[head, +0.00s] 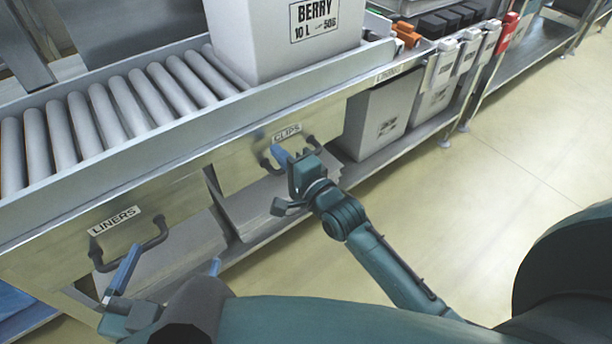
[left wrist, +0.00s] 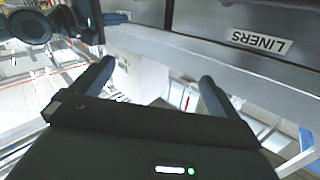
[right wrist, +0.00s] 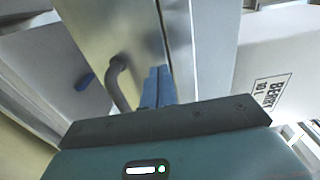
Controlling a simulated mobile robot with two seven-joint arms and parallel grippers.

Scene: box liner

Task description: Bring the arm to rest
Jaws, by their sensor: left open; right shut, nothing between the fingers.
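My left gripper (head: 168,268) is open at the lower left of the head view, with its blue fingers spread apart in front of the LINERS drawer (head: 75,240). In the left wrist view the left gripper (left wrist: 155,75) has its fingers wide apart with nothing between them; the LINERS label (left wrist: 259,41) shows at the upper right. My right gripper (head: 281,158) is shut and empty at the CLIPS drawer (head: 240,165). In the right wrist view its blue fingers (right wrist: 158,72) are together, just beside the drawer handle (right wrist: 118,82); I cannot tell whether they touch it.
A white BERRY box (head: 275,45) stands on the roller conveyor (head: 130,95) above the drawers. Grey boxes (head: 380,115) stand on the lower shelf. Orange clips (head: 407,33) and a row of dark items sit on the bench's far end. The floor (head: 500,170) at right is clear.

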